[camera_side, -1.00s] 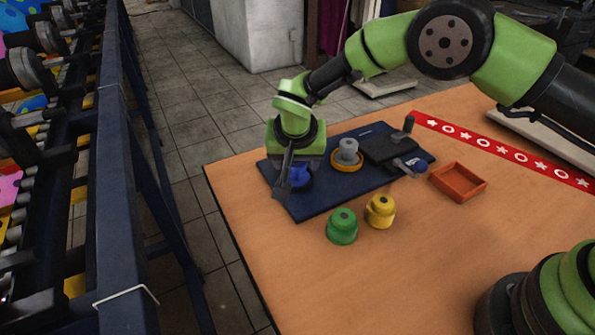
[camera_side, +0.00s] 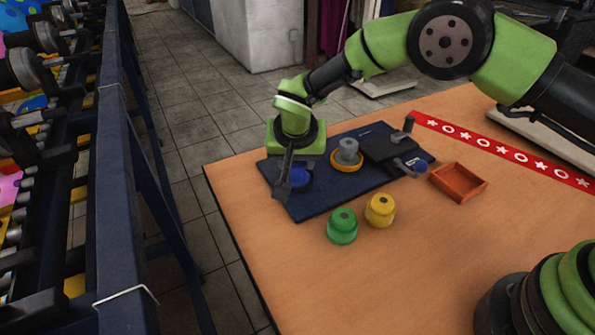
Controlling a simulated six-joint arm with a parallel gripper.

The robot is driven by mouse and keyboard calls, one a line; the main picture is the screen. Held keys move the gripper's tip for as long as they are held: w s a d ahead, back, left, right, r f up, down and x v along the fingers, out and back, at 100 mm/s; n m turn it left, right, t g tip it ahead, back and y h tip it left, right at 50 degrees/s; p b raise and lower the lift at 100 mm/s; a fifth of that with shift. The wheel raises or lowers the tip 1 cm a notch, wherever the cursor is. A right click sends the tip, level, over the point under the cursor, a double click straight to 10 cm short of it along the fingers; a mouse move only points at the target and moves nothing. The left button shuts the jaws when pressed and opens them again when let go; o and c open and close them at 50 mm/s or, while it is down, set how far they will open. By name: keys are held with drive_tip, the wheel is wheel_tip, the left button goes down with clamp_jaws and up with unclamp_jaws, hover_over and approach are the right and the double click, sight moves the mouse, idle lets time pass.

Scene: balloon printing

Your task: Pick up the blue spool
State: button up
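The blue spool (camera_side: 301,176) is at the left end of the dark blue mat (camera_side: 322,205), partly hidden by my gripper. My gripper (camera_side: 287,188) points down right at the spool, with one dark finger showing on its near left side. The other finger is hidden, so I cannot tell whether the fingers are closed on the spool or only around it.
A grey spool on a yellow ring (camera_side: 347,155) and a black device with a lever (camera_side: 390,148) share the mat. Green (camera_side: 342,226) and yellow (camera_side: 380,211) spools stand in front. An orange tray (camera_side: 458,182) is at right. The table's front middle is clear.

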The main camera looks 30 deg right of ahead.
drive_tip(key=shift+r, duration=0.65)
idle(0.6)
drive_tip(key=shift+r, duration=3.1)
